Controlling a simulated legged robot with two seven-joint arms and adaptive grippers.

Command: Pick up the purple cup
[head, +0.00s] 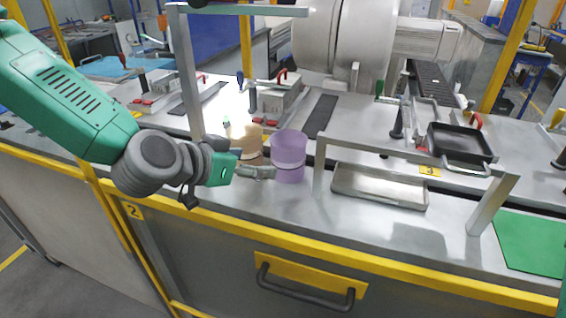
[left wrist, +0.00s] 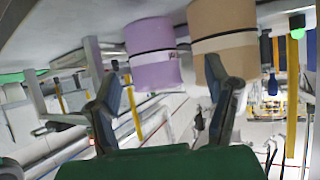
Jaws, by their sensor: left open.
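The purple cup (head: 288,152) stands upright on the grey metal worktop, near its front edge, with a dark band around it. My left gripper (head: 258,172) reaches in from the left, low beside the cup's left side. In the left wrist view, which looks tilted over, the purple cup (left wrist: 152,62) appears beyond and between the two spread fingers of the left gripper (left wrist: 166,98). The fingers are open with nothing between them. I cannot tell whether a finger touches the cup. My right gripper is not in view.
A tan cup (head: 250,142) stands just left of the purple cup, partly behind my gripper; it also shows in the left wrist view (left wrist: 222,40). A metal frame (head: 400,153) rises to the right, over a shallow tray (head: 378,190). A metal post (head: 190,80) stands behind my gripper.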

